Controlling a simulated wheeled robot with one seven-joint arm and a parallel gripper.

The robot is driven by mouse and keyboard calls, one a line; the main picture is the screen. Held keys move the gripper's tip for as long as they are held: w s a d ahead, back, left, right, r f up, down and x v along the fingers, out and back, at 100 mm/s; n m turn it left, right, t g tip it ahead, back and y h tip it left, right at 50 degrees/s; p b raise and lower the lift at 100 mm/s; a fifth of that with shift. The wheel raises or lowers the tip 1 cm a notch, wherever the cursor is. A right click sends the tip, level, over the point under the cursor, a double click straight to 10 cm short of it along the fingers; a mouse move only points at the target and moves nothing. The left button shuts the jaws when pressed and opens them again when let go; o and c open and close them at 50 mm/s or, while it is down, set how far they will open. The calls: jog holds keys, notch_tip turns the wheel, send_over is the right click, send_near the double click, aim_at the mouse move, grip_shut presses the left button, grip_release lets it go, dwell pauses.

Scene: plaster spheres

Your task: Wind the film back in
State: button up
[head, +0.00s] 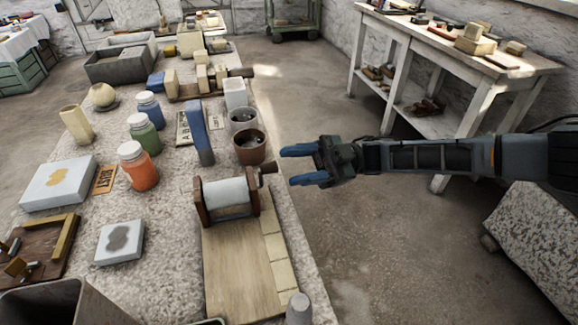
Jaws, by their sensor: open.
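A roller stand (230,201) with a pale, whitish roll between two brown wooden cheeks sits near the right edge of the long table. A small brown crank handle (266,169) sticks out at its right side, toward my gripper. A tan sheet or board (236,262) lies flat in front of the roll, with a row of lighter squares along its right side. I cannot tell whether it is the film. My gripper (286,167), with blue fingers, is open and empty. It points left beyond the table's edge, just right of the handle and apart from it.
A brown pot (249,147) and a blue upright block (200,135) stand behind the roller. Jars, including an orange one (137,166), stand to the left. A grey cone-like object (299,308) is at the front edge.

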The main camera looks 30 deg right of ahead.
jog(key=shift+b+v, duration=0.45)
jog(key=shift+v, duration=2.15)
